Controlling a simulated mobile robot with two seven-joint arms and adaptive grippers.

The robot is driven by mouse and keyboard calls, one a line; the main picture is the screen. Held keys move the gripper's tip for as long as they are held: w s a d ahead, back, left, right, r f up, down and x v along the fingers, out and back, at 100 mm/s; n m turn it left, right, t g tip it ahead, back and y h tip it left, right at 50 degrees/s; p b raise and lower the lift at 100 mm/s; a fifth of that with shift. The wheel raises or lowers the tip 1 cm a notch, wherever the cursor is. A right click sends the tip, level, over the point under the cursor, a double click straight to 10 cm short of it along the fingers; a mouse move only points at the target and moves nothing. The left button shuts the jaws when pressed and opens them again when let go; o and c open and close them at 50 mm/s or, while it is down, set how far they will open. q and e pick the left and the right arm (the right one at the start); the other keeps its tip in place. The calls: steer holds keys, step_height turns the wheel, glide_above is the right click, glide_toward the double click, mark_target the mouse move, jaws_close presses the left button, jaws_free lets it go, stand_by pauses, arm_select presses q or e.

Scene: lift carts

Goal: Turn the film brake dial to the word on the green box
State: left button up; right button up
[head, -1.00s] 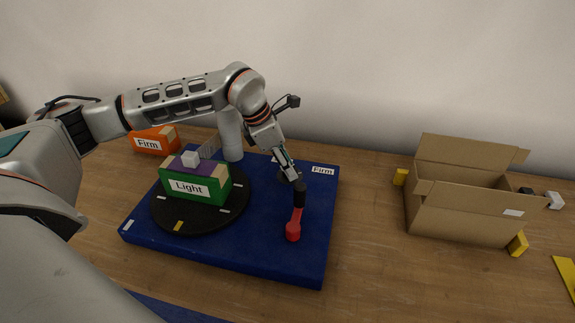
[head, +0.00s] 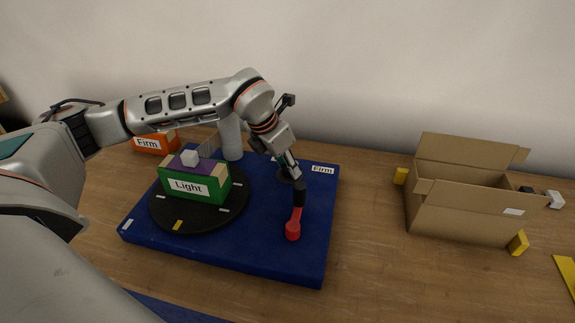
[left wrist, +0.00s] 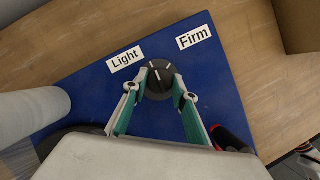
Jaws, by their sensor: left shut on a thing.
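The green box (head: 197,185) reads "Light" and stands on the black turntable (head: 178,218) of the blue base (head: 250,255). The dark round dial (left wrist: 158,80) with white marks sits near the base's far edge. The "Light" label (left wrist: 125,59) is up-left of it and the "Firm" label (left wrist: 194,37) up-right in the left wrist view. My left gripper (left wrist: 162,84) is shut on the dial, one finger on each side. I cannot tell surely which word the dial's mark points at. In the head view the arm hides the "Light" label. My right gripper is out of view.
An orange box (head: 152,143) reading "Firm" is behind the base. An open cardboard box (head: 460,210) stands to the right. The wood between it and the base is clear.

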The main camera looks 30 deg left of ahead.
arm_select(q)
steer(key=shift+n, duration=0.4)
steer(key=o, duration=1.1)
steer(key=v, duration=1.2)
steer(key=shift+d, duration=0.2)
steer(key=shift+s, duration=0.15)
